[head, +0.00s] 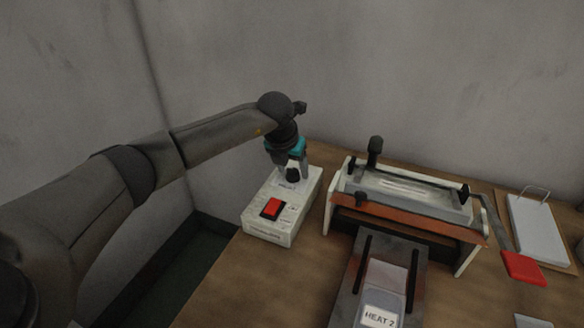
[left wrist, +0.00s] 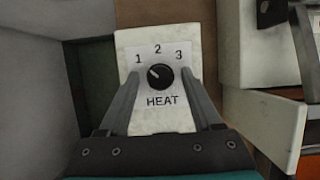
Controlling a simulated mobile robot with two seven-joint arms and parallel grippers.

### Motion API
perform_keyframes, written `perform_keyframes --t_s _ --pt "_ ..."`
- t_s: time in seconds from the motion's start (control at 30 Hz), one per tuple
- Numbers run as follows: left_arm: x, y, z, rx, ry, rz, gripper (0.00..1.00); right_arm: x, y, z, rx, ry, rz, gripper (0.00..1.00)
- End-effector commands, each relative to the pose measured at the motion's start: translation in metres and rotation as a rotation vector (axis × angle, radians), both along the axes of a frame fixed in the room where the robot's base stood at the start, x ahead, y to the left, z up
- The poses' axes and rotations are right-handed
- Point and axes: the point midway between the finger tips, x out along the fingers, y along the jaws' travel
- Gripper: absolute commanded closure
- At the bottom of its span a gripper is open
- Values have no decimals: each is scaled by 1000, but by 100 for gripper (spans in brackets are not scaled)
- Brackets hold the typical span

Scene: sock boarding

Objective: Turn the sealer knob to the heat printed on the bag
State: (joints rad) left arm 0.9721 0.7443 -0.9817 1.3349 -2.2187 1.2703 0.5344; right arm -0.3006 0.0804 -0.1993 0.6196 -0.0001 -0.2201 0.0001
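The white sealer control box (head: 267,230) stands at the table's left side, with a red switch (head: 271,208) on it. Its round black knob (left wrist: 160,76) sits below the printed numbers 1, 2 and 3 and above the word HEAT. The knob's white mark points up-left, toward 1. The bag (head: 386,276) lies before the sealer; its label (head: 379,317) reads HEAT 2. My left gripper (head: 290,172) points down over the knob. In the left wrist view its fingers (left wrist: 161,82) are open, one on each side of the knob, with gaps between. My right gripper is out of view.
The sealer (head: 405,196) stands right of the box, close beside it, with an upright dark handle (head: 374,150). A red-ended lever (head: 524,268) and a white pad on a clipboard (head: 537,230) lie further right. The table's left edge is near the box.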

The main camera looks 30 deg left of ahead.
Motion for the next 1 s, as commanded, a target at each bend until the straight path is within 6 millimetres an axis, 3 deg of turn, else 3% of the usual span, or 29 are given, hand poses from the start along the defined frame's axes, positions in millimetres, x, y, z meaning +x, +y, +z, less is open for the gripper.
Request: perform_keyframes --t_s 0.07,0.57,1.0 --pt "0 0 0 0 0 0 44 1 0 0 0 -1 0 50" --pt "0 0 1 0 -1 1 100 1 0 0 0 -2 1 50" --pt "0 1 1 0 -2 -51 100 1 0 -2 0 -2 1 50"
